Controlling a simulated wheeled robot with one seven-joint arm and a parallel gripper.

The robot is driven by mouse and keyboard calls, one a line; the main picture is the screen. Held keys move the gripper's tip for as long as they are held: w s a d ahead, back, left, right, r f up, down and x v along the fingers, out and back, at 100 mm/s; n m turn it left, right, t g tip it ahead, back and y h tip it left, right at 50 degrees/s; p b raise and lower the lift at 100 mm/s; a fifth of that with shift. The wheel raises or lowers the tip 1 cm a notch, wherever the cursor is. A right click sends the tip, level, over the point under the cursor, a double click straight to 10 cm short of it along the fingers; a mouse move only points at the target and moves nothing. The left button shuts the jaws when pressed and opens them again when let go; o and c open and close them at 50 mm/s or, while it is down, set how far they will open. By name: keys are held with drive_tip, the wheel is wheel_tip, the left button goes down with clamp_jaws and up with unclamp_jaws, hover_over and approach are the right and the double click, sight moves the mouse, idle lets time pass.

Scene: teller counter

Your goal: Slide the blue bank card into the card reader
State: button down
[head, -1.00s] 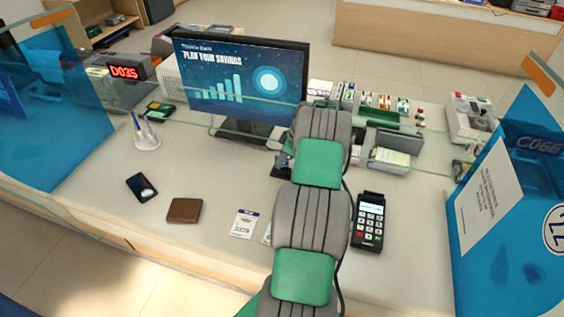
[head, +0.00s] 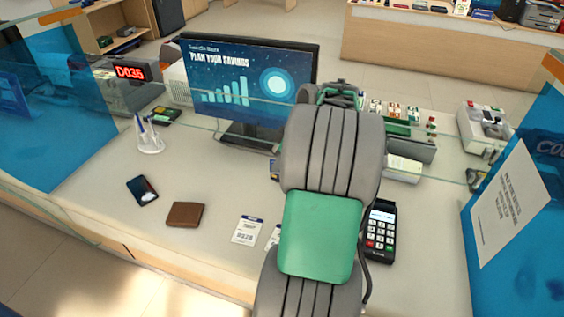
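The card reader (head: 381,228) is a black handheld terminal with a lit screen and keypad. It lies on the counter just right of my arm, which hides its left edge. I cannot make out the blue bank card. A small dark blue item (head: 274,170) shows at the left edge of my arm, below the monitor, but too little of it is visible to identify. My grey and green arm reaches up the middle of the head view and hides the counter behind it. My gripper's fingers are hidden behind the arm.
A monitor (head: 245,85) stands behind the counter glass. A brown wallet (head: 186,214), a phone (head: 142,190), a pen holder (head: 149,138) and paper slips (head: 247,230) lie to the left. A blue panel with a notice (head: 514,205) bounds the right.

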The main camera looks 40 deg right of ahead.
drive_tip(key=shift+s+a, duration=0.1)
drive_tip(key=shift+a, duration=0.05)
drive_tip(key=shift+r, duration=0.15)
wheel_tip(320, 180, up, 4)
drive_tip(key=p, duration=0.3)
drive_tip(key=shift+r, duration=0.15)
idle(0.4)
